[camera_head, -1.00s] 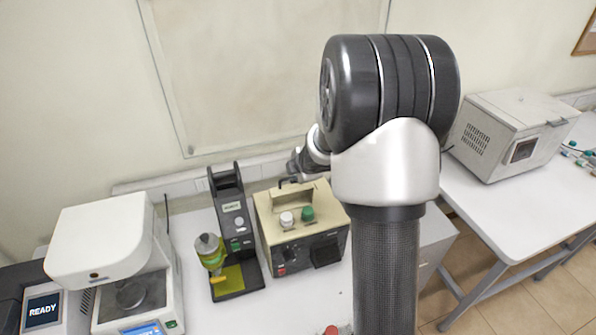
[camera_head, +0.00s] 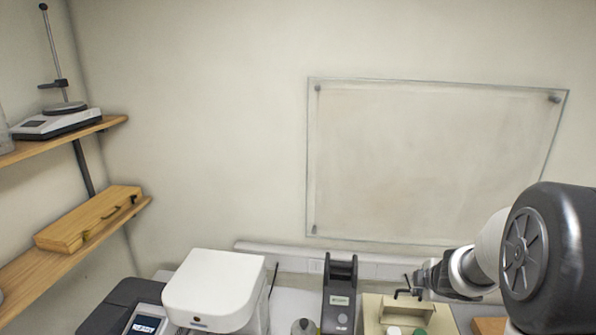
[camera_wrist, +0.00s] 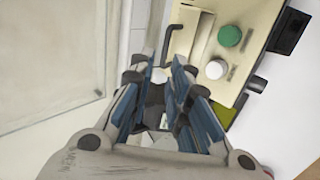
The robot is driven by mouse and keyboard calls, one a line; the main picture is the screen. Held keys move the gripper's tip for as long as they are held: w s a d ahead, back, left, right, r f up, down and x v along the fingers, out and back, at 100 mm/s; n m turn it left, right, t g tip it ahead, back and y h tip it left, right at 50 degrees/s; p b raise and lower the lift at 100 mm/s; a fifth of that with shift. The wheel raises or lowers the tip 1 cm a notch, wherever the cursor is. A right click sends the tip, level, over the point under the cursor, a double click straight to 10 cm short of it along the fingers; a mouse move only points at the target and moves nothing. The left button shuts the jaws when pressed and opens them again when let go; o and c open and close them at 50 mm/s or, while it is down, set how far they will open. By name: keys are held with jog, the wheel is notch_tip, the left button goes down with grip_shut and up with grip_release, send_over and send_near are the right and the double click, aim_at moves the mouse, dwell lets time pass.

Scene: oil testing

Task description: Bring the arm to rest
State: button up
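My arm reaches in from the right of the head view, and my gripper (camera_head: 412,285) is small and partly turned away there, above the beige box-shaped device (camera_head: 447,318). In the wrist view my gripper (camera_wrist: 158,75) shows its two blue-padded fingers apart, with nothing seen held between them. The beige device (camera_wrist: 200,42) with a green knob (camera_wrist: 229,36) and a white knob (camera_wrist: 215,69) lies beyond the fingertips. I cannot tell the exact gap between gripper and device.
A black test stand (camera_head: 340,290) stands left of the beige device, and a white-topped instrument (camera_head: 214,285) further left. Wooden shelves hold a wooden case (camera_head: 88,220) and a white stirrer with a rod (camera_head: 57,120). A clear panel (camera_head: 430,165) hangs on the wall behind.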

jog(key=s+a+f+m+h+b, duration=0.25)
jog(key=s+a+m+b, duration=0.35)
jog(key=s+m+b, duration=0.5)
jog(key=s+a+f+m+g+y+b, duration=0.1)
jog(key=s+a+f+y+b, duration=0.1)
jog(key=s+a+f+b, duration=0.4)
jog(key=s+a+f+m+g+y+b, duration=0.2)
jog(key=s+a+f+b, duration=0.5)
jog(key=s, duration=0.6)
jog(key=a+y+b, duration=0.1)
jog(key=a+b, duration=0.1)
jog(key=a, duration=0.1)
jog(key=shift+s+m, duration=0.3)
jog(key=shift+s, duration=0.05)
jog(key=shift+f, duration=0.1)
